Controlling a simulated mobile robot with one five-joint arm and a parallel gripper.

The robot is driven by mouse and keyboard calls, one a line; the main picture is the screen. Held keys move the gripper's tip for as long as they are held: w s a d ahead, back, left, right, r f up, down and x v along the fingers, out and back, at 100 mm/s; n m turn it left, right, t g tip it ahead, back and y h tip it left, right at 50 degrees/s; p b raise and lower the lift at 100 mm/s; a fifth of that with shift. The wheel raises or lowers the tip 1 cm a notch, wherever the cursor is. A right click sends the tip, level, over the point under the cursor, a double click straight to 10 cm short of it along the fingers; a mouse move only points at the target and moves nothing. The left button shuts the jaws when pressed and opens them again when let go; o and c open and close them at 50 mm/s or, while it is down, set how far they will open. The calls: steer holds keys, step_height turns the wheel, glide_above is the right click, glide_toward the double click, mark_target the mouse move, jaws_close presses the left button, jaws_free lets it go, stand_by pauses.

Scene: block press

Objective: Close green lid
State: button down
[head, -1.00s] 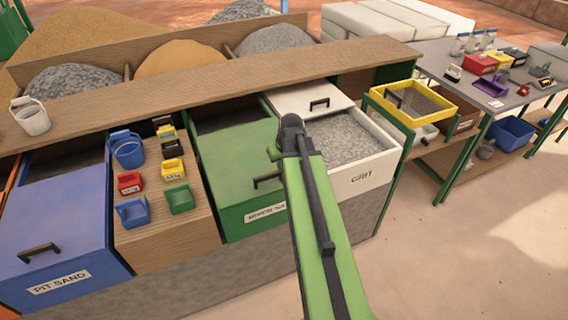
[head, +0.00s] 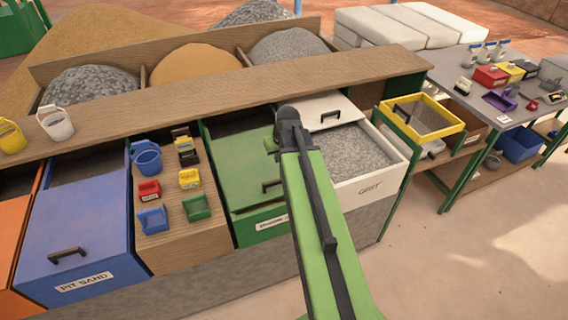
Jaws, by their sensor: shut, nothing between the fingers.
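The green lid (head: 236,168) lies over the front part of the green bin between the tool shelf and the white bin. A dark strip of the bin's inside (head: 232,124) shows behind it. A dark handle (head: 271,185) stands near the lid's front right edge, just left of my arm. My arm rises from the bottom of the picture and crosses the right side of the green bin. My gripper and its fingertips are hidden behind the arm, so I cannot see whether they touch the lid.
The blue bin (head: 80,225) stands left, beyond a wooden shelf (head: 185,240) of small coloured trays. The white grit bin (head: 375,190) is open on the right. A wooden ledge (head: 230,83) runs behind the bins. Floor at the right front (head: 470,270) is clear.

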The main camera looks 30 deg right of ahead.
steer(key=b+x, duration=0.3)
steer(key=a+b+x, duration=0.1)
steer(key=b+x, duration=0.3)
steer(key=w+a+b+x, duration=0.1)
steer(key=b+x, duration=0.2)
steer(key=x, duration=0.1)
steer(key=shift+w+a, duration=0.15)
steer(key=s, duration=0.4)
steer(key=shift+a+r+p, duration=0.3)
steer(key=shift+a+r, duration=0.05)
steer(key=shift+r, duration=0.05)
steer(key=shift+s, duration=0.1)
